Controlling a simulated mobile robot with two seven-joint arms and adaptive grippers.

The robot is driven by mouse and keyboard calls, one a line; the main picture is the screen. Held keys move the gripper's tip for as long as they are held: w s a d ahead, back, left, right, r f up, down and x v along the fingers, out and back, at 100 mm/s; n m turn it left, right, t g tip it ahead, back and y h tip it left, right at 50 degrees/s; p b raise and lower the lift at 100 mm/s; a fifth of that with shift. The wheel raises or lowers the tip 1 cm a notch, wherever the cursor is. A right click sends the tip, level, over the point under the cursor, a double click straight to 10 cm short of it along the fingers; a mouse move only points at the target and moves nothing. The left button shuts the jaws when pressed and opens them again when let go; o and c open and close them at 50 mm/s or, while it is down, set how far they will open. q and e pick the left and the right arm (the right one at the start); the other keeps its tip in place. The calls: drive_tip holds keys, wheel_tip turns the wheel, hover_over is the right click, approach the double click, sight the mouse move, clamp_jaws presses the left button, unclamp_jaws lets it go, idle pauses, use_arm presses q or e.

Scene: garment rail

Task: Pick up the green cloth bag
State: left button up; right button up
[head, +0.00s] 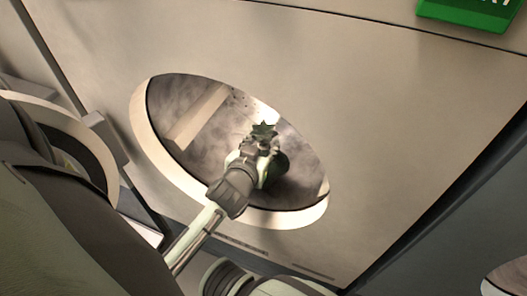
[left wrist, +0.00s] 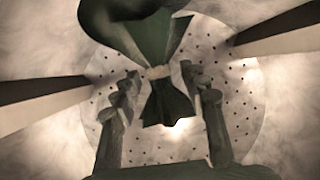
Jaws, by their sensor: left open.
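The green cloth bag (head: 279,168) is inside the oval opening, partly hidden behind my left gripper (head: 262,146). Its dark green flared end (head: 265,129) shows just past the fingers. In the left wrist view the bag (left wrist: 150,38) has a rounded body at the top, a pale tie (left wrist: 158,72) around its neck and a flared end below. My left gripper, also in the left wrist view (left wrist: 160,82), is open, with one finger on each side of the neck. I cannot tell whether either finger touches the cloth. My right gripper is not in view.
A pale panel (head: 390,110) surrounds the oval opening, whose rim (head: 143,128) is close around my left arm. Inside are a grey mottled surface, a pale bar (head: 200,117) and a perforated round plate (left wrist: 245,110). A green sign (head: 468,12) is at the upper right.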

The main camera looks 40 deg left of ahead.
use_arm(q)
drive_tip(key=x, duration=0.5)
drive_tip(key=shift+r, duration=0.2)
clamp_jaws()
drive_tip(key=shift+r, duration=0.1)
